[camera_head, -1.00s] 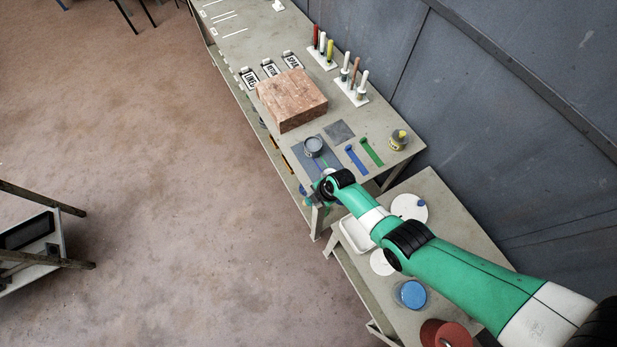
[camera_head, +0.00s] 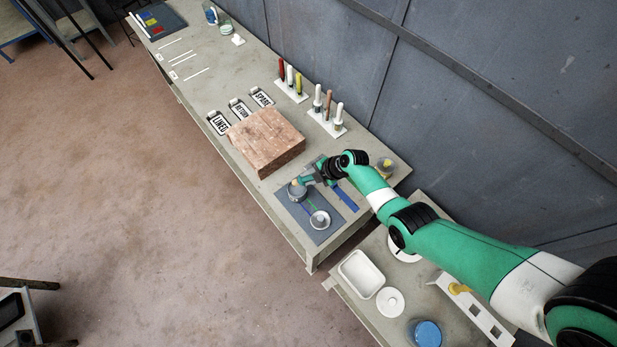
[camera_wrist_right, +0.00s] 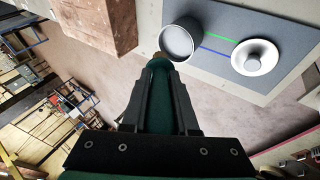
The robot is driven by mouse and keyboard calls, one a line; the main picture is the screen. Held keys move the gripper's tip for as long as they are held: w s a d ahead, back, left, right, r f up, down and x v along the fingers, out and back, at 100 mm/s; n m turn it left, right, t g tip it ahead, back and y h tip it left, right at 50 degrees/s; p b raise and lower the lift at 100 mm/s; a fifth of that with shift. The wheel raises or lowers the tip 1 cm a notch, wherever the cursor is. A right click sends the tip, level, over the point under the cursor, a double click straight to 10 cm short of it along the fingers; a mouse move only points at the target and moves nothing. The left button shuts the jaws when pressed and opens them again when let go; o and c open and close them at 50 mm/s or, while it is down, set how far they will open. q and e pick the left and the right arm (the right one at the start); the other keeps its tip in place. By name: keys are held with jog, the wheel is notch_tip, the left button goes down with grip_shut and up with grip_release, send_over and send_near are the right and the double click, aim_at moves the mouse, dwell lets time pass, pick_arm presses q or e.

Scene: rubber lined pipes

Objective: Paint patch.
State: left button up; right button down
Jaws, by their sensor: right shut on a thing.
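My right gripper (camera_head: 308,178) reaches over the work table and is shut on a green-handled tool (camera_wrist_right: 158,85) with a small tan tip; it looks like a brush. The tip is close to the rim of a grey pot (camera_head: 297,192), which also shows in the right wrist view (camera_wrist_right: 180,43). I cannot tell whether they touch. A white round cup-like piece (camera_head: 319,221) stands on the grey mat (camera_head: 333,231) beside the pot. Green and blue lines (camera_wrist_right: 216,45) run between the two on the mat. My left gripper is not in view.
A brown block (camera_head: 266,142) stands left of the mat. Marker-like sticks in white racks (camera_head: 326,122) stand behind it. The front table holds a white tray (camera_head: 361,274), a white disc (camera_head: 390,301) and a blue-topped jar (camera_head: 426,333). A blue strip (camera_head: 345,195) lies beside the mat.

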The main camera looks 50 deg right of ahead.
jog(key=shift+w+d, duration=0.2)
jog(key=shift+w, duration=0.1)
jog(key=shift+f, duration=0.1)
jog(key=shift+s+a+f+b, duration=0.2)
jog(key=shift+f+b, duration=0.1)
jog(key=shift+f, duration=0.1)
pick_arm(q)
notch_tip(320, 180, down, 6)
jog(key=b, duration=0.5)
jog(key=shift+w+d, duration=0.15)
pick_arm(e)
notch_tip(320, 180, down, 5)
jog(key=shift+f, duration=0.15)
pick_arm(q)
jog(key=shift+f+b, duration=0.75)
jog(key=shift+b, duration=0.15)
pick_arm(e)
jog(key=shift+f, duration=0.75)
jog(key=shift+r, duration=0.1)
notch_tip(320, 180, up, 7)
jog(key=p, duration=0.7)
jog(key=shift+r, duration=0.1)
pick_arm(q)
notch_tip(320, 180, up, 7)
